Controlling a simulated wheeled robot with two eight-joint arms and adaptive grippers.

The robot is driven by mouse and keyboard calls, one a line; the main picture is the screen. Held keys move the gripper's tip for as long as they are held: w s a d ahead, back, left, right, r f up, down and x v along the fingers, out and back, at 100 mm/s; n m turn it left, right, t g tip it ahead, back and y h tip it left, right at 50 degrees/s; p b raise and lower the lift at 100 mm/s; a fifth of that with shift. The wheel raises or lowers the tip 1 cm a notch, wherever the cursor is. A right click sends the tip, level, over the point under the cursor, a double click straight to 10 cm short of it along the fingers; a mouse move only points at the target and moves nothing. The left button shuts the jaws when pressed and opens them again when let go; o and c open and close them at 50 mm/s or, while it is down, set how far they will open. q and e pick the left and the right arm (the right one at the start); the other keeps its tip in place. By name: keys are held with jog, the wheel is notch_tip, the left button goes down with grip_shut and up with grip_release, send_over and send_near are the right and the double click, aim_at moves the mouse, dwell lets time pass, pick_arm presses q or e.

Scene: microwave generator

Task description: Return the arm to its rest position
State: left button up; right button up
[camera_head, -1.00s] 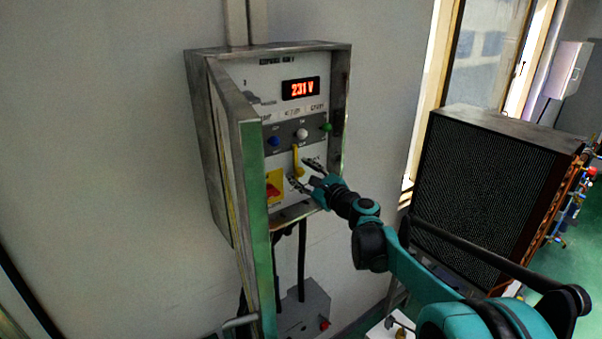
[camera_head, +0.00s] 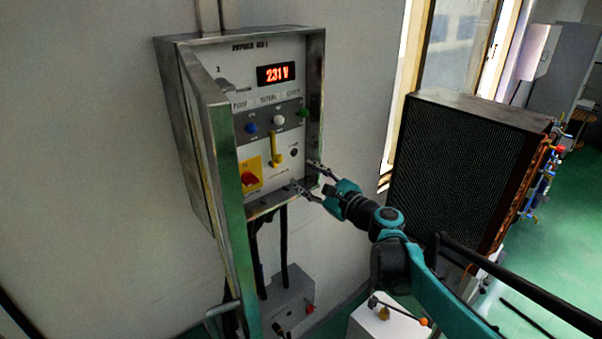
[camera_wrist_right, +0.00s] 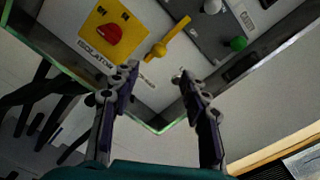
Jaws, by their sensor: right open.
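My right gripper (camera_head: 309,179) is open and empty at the lower right edge of the control box (camera_head: 318,95) on the wall. In the right wrist view, its two fingers (camera_wrist_right: 158,76) stand apart with nothing between them. The box front carries a lit display (camera_head: 276,74) reading 231 V, a yellow lever (camera_head: 275,148), a red knob on a yellow plate (camera_head: 250,177), and blue, white and green buttons. The fingertips are apart from the yellow lever, which also shows in the wrist view (camera_wrist_right: 170,38). My left gripper is not in view.
The box's open door (camera_head: 224,205) stands out on the left. A large black finned unit (camera_head: 465,165) stands to the right by the window. A grey lower box (camera_head: 290,303) and a white surface (camera_head: 378,322) are below. Bare wall lies between box and window.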

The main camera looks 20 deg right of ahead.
dwell(0.3)
jog(key=s+a+f+n+g+b, duration=0.25)
jog(key=s+f+n+b, duration=0.2)
jog(key=f, duration=0.35)
jog(key=s+a+f+n+g+h+b, duration=0.1)
jog(key=s+a+f+n+g+b, duration=0.15)
jog(key=s+a+f+n, duration=0.3)
jog(key=s+a+f+n+g+b, duration=0.15)
jog(key=s+f+n+b, duration=0.3)
jog(key=f, duration=0.55)
jog(key=s+d+f+n+g+h+b, duration=0.1)
jog(key=s+d+f+n+h+b, duration=0.1)
jog(key=s+f, duration=0.5)
jog(key=s+d+f+n+g+h+b, duration=0.2)
jog(key=s+f+n+b, duration=0.4)
jog(key=f, duration=0.4)
jog(key=shift+s+d+f+n+h, duration=0.25)
jog(key=shift+s+d+n+h, duration=0.25)
jog(key=shift+n+h, duration=0.6)
jog(key=shift+a, duration=0.1)
